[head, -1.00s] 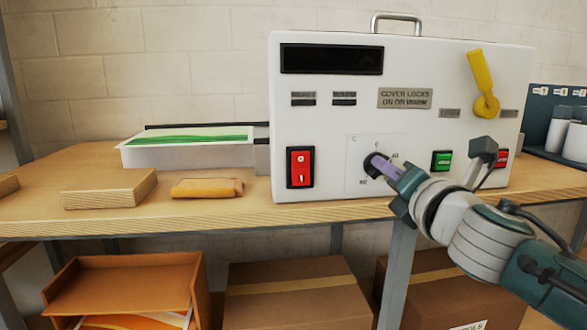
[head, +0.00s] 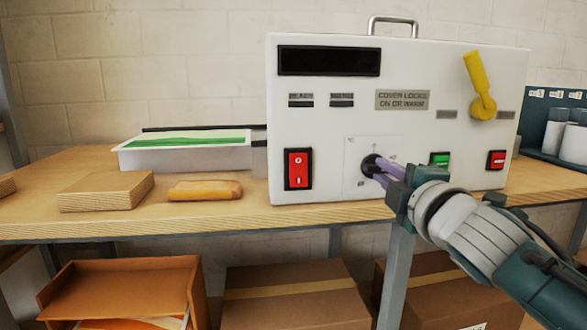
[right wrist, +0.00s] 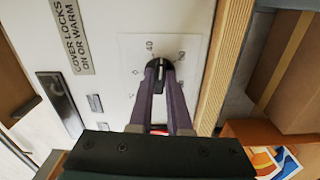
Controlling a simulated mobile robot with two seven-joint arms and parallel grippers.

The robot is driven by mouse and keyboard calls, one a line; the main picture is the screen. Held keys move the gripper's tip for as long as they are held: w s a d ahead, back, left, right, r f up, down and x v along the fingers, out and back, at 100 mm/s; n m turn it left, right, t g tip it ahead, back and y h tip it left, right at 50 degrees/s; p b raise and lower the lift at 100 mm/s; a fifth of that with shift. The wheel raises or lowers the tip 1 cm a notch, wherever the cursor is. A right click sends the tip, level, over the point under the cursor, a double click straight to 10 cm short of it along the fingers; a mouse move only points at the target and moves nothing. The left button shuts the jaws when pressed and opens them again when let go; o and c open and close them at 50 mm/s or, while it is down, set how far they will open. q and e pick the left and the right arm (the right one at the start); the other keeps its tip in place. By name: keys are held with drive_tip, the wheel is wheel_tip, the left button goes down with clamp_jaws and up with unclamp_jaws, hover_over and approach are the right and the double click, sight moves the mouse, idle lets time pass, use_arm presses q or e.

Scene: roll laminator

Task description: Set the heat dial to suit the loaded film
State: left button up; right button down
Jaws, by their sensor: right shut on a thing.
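The black heat dial (head: 371,165) is on a pale scale plate (head: 353,181) on the front of the white laminator (head: 330,120). My right gripper (head: 381,171) reaches it from the lower right, its purple fingers closed on the dial. In the right wrist view, the fingertips (right wrist: 160,70) sit on either side of the dial (right wrist: 161,76), which has a light pointer line. Numbers ring the dial, but most are too small or hidden to read. The display (head: 330,60) is dark. My left gripper is not in view.
A red rocker switch (head: 298,169) is left of the dial; green (head: 439,160) and red (head: 496,160) buttons are right. A yellow lever (head: 480,88) is above.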

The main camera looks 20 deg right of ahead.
drive_tip(key=m, duration=0.4)
drive_tip(key=shift+m+p, duration=0.3)
drive_tip(key=m+p, duration=0.1)
drive_tip(key=m, duration=0.3)
drive_tip(key=shift+f, duration=0.15)
drive_tip(key=shift+m, duration=0.3)
drive_tip(key=c, duration=0.9)
unclamp_jaws()
drive_tip(key=shift+o, duration=0.2)
drive_tip(key=shift+a, duration=0.1)
drive_tip(key=shift+s, duration=0.4)
drive_tip(key=p+v, duration=0.2)
drive_tip(key=v, duration=0.7)
